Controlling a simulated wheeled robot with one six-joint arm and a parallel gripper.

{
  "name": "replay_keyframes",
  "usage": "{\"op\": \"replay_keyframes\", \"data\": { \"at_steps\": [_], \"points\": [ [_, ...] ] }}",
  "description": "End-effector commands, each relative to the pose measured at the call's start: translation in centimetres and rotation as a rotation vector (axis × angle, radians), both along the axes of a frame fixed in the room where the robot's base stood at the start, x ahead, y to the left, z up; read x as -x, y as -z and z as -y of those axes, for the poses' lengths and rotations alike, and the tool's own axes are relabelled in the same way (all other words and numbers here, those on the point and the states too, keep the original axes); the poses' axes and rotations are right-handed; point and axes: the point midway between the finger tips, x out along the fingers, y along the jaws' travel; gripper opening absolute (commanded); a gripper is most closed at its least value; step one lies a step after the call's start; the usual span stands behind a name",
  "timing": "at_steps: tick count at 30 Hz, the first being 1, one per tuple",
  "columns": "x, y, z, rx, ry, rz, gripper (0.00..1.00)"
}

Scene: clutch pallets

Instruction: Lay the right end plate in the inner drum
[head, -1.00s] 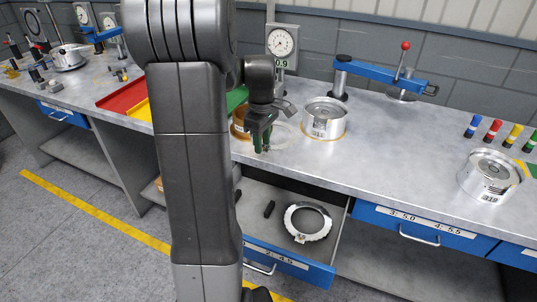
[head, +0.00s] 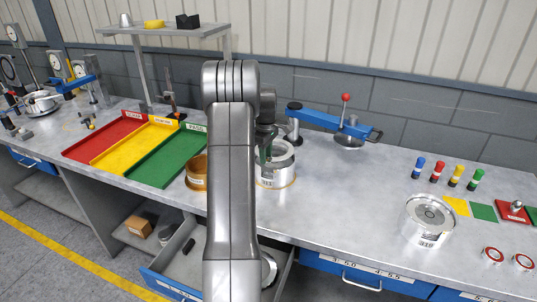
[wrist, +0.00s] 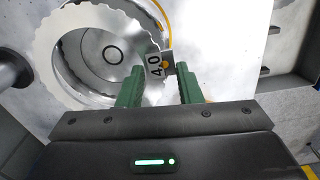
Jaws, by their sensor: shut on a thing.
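My gripper (wrist: 160,80) is shut on the small tab marked 4.0 of a silver toothed ring, the end plate (wrist: 42,48). In the wrist view the ring hangs over a round silver drum (wrist: 112,54), whose inside shows through its hole. The ring looks off-centre to the left; whether it touches the drum cannot be told. In the head view my gripper (head: 264,152) is at the left side of the open silver drum (head: 280,172), partly hidden by my arm. Which drum is the inner one is not clear from the frames.
A second silver drum (head: 428,222) stands at the right. A brown ring-shaped part (head: 196,172) is left of the near drum. A blue clamp arm (head: 325,120) stands behind it. Red, yellow and green trays (head: 165,158) lie left. An open drawer (head: 165,285) juts out below.

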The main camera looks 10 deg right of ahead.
Motion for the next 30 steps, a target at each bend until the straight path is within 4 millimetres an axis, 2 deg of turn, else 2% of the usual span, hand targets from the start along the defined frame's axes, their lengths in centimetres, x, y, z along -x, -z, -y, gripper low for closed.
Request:
{"op": "replay_keyframes", "data": {
  "at_steps": [18,30],
  "points": [
    [0.1,4.6,0.0,0.000,0.001,-0.001,0.00],
    [0.1,5.2,-0.1,-0.002,-0.001,-0.004,0.00]
  ]
}}
